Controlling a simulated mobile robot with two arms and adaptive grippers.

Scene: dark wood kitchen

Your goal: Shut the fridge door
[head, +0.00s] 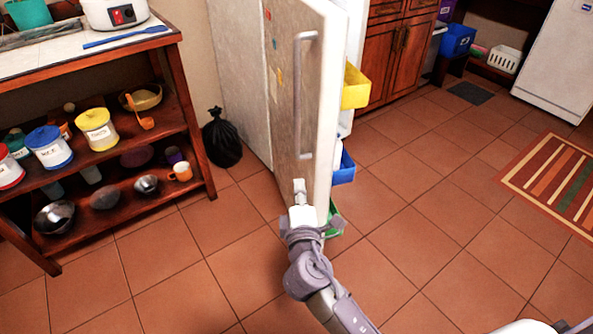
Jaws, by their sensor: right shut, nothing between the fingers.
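The fridge door (288,95) stands wide open in the head view, its outer face turned to the left and a long vertical handle (301,100) on it. Coloured bins show on the door's inner side: yellow (355,87), blue (344,169) and green (334,220). My right gripper (299,188) is shut and empty. It is at the lower part of the door's outer face, below the handle; I cannot tell whether it touches the door. My left gripper is not in view.
A wooden shelf unit (190,130) with jars and bowls stands at the left. A black bag (221,138) lies on the floor between it and the door. A striped rug (553,180) lies at the right. The tiled floor (430,220) right of the door is clear.

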